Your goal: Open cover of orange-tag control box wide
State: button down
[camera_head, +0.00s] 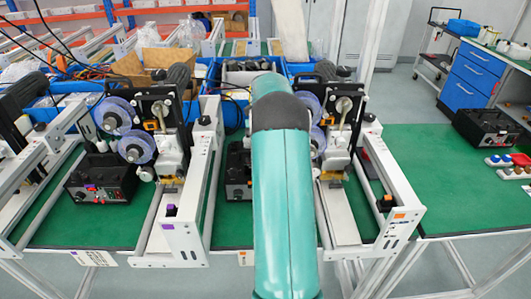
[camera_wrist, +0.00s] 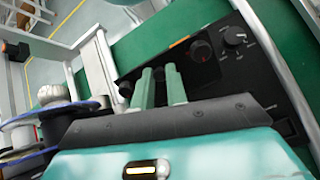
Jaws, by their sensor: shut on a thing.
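A black control box (camera_wrist: 215,65) with knobs fills the middle and right of the wrist view. A thin orange strip (camera_wrist: 178,43) shows along its far edge. My gripper (camera_wrist: 159,72) reaches over the box with its two green fingers close together. It is shut on a dark part at the box, probably its cover, mostly hidden between the fingers. How far the cover stands open cannot be told. In the head view a black box (camera_head: 237,172) is partly hidden behind my arm, which also hides the gripper. An orange tag (camera_head: 399,215) marks the white frame to the right.
Winding machines with clear purple-blue reels (camera_head: 137,147) stand beside my arm. White rails (camera_head: 186,195) bound the green bench. Another black box (camera_head: 101,179) sits left, and one more (camera_head: 487,129) sits right. The green top at right (camera_head: 428,175) has free room.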

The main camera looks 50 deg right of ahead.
jog(key=shift+w, duration=0.1)
jog(key=c, duration=1.4)
grip_release()
